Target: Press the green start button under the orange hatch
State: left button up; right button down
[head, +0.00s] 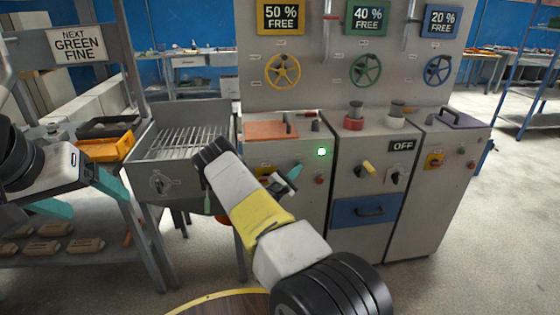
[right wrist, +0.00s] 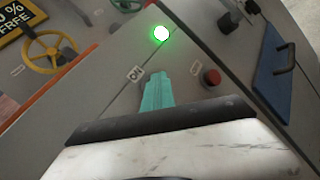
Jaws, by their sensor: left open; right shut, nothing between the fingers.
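The orange hatch (head: 265,131) lies flat on top of the left grey cabinet. A round green light (head: 322,152) glows on that cabinet's upper right; it also shows in the right wrist view (right wrist: 161,33). I cannot tell whether it is a lamp or the start button. No other green button is visible; my right arm covers part of the front. My right gripper (head: 293,172) is shut and empty in front of the cabinet, below and left of the light. Its teal fingertips (right wrist: 158,90) show beside a small label. My left gripper (head: 92,202) is open and empty at far left.
A red button (head: 319,180) sits below the green light, near my right gripper. The middle cabinet has a yellow switch (head: 367,168) and a blue drawer (head: 366,210). A metal box with a grate (head: 185,142) and an orange tray (head: 106,148) stand left.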

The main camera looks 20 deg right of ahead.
jog(key=shift+s, duration=0.15)
jog(key=shift+s+a, duration=0.2)
jog(key=shift+s, duration=0.5)
jog(key=shift+s+a, duration=0.2)
jog(key=shift+s, duration=0.6)
jog(key=shift+s+a, duration=0.2)
jog(key=shift+s, duration=0.65)
jog(key=shift+s+a, duration=0.2)
jog(key=shift+s, duration=0.6)
jog(key=s+r+m+g+y, duration=0.5)
jog(key=s+r+m+g, duration=0.8)
jog(key=s, duration=0.3)
jog(key=s+a+r+m+t+y, duration=0.1)
jog(key=s+a+r+t+y, duration=0.2)
jog(key=s+a+r, duration=0.3)
jog(key=s+a+r+m+t+y, duration=0.1)
jog(key=s+a+r+t+y, duration=0.2)
jog(key=a, duration=0.8)
jog(key=s+a+r+m+t+y, duration=0.1)
jog(key=s+a+r+t+y, duration=0.2)
jog(key=s+a+r+y, duration=0.5)
notch_tip(320, 180, up, 2)
jog(key=shift+s+a+r, duration=0.2)
jog(key=shift+s+a, duration=0.15)
jog(key=shift+a, duration=0.25)
